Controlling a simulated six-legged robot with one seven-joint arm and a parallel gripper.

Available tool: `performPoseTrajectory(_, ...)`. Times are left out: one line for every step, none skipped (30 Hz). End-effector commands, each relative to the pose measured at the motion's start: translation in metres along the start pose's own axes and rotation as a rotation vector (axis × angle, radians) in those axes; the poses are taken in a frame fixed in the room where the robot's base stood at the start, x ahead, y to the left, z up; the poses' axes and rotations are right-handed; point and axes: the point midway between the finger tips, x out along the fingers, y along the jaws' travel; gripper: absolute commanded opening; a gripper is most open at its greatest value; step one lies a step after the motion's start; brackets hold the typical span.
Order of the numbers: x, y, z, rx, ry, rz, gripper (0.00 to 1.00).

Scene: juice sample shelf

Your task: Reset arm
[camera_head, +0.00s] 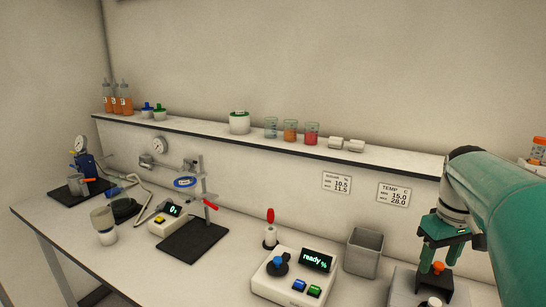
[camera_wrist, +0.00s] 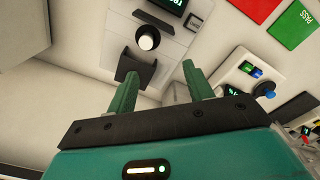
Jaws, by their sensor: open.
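Beyond the fingers are a white round part (camera_wrist: 148,37) and a black bracket (camera_wrist: 134,68). The device's lower part is cut off in the head view.
A grey bin (camera_head: 363,252) and a box reading "ready %" (camera_head: 282,287) stand left of my gripper. The shelf (camera_head: 385,158) holds beakers (camera_head: 290,130), bottles and small jars. A stand (camera_head: 193,242) is further left. Red (camera_wrist: 250,8) and green (camera_wrist: 292,25) panels show in the wrist view.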

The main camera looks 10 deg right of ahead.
Motion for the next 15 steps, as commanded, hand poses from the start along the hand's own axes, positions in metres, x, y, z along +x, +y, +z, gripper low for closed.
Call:
performPoseTrajectory(-0.005, -0.022, 0.000, -0.007, 0.025, 0.016, 0.52)
performPoseTrajectory(-0.006, -0.035, 0.002, -0.005, 0.040, 0.025, 0.52)
performPoseTrajectory(-0.007, -0.053, 0.004, -0.002, 0.064, 0.036, 0.52)
performPoseTrajectory(-0.007, -0.067, 0.006, 0.002, 0.083, 0.044, 0.52)
performPoseTrajectory(-0.008, -0.080, 0.008, 0.005, 0.102, 0.049, 0.52)
performPoseTrajectory(-0.007, -0.097, 0.012, 0.010, 0.129, 0.056, 0.52)
performPoseTrajectory(-0.007, -0.109, 0.016, 0.014, 0.150, 0.060, 0.52)
performPoseTrajectory(-0.006, -0.121, 0.020, 0.018, 0.170, 0.063, 0.52)
performPoseTrajectory(-0.004, -0.137, 0.025, 0.022, 0.197, 0.064, 0.52)
performPoseTrajectory(-0.002, -0.148, 0.030, 0.026, 0.219, 0.064, 0.52)
performPoseTrajectory(0.000, -0.158, 0.035, 0.030, 0.239, 0.062, 0.52)
performPoseTrajectory(0.003, -0.172, 0.042, 0.035, 0.268, 0.059, 0.52)
performPoseTrajectory(0.005, -0.182, 0.047, 0.039, 0.290, 0.055, 0.52)
performPoseTrajectory(0.008, -0.192, 0.052, 0.042, 0.311, 0.049, 0.52)
performPoseTrajectory(0.012, -0.204, 0.059, 0.047, 0.338, 0.041, 0.52)
